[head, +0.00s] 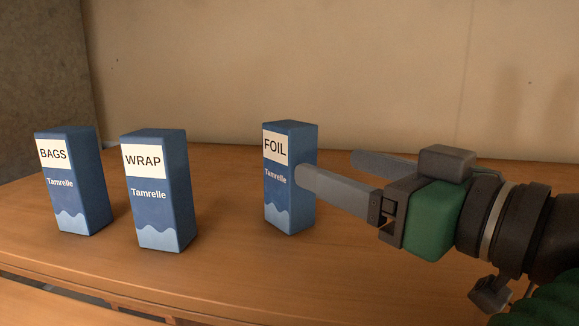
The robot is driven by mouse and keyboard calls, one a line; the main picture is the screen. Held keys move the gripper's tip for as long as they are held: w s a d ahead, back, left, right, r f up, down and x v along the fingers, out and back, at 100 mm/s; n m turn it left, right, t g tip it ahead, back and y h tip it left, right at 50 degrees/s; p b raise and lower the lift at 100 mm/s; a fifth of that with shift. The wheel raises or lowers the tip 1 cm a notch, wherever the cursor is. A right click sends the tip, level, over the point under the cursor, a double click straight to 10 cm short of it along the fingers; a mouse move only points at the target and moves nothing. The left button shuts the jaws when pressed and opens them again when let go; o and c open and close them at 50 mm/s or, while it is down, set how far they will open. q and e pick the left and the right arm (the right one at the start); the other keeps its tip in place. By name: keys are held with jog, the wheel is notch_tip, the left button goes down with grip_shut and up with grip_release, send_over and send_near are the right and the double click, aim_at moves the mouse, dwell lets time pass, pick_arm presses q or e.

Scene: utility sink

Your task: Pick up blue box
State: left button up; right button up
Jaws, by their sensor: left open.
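Three upright blue boxes stand on the wooden surface, each with a white label. The BAGS box (80,190) is at the far left, the WRAP box (162,205) is beside it, and the FOIL box (291,205) stands apart near the middle. My left gripper (325,166) is just right of the FOIL box, with its fingers pointing left. Its two fingers are spread, with nothing between them. The near fingertip overlaps the right edge of the FOIL box in the picture; I cannot tell whether it touches. My right gripper is not in view.
The wooden surface (350,275) has free room in front of the FOIL box and between it and the WRAP box. A beige wall (300,60) rises behind, with a grey wall section at the left. The surface's front edge runs along the lower left.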

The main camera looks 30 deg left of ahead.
aim_at(307, 154)
pick_arm(q)
jog(key=x, duration=0.3)
jog(key=w+x, duration=0.1)
jog(key=x, duration=0.2)
jog(key=p+x, duration=0.1)
jog(key=x, duration=0.2)
jog(key=shift+w+d+f, duration=0.15)
jog(key=shift+w+d, duration=0.05)
jog(key=shift+d, duration=0.05)
jog(key=p+x, duration=0.1)
jog(key=x, duration=0.2)
jog(key=p+x, duration=0.1)
jog(key=x, duration=0.1)
jog(key=shift+s+a+p, duration=0.15)
jog(key=shift+s+p, duration=0.15)
jog(key=shift+a, duration=0.1)
jog(key=shift+w+f, duration=0.1)
jog(key=shift+w, duration=0.05)
jog(key=shift+c, duration=0.4)
jog(key=shift+w+d, duration=0.2)
jog(key=shift+d, duration=0.05)
jog(key=c, duration=0.5)
jog(key=shift+s, duration=0.1)
jog(key=c, duration=0.5)
jog(key=shift+s+a, duration=0.1)
grip_shut()
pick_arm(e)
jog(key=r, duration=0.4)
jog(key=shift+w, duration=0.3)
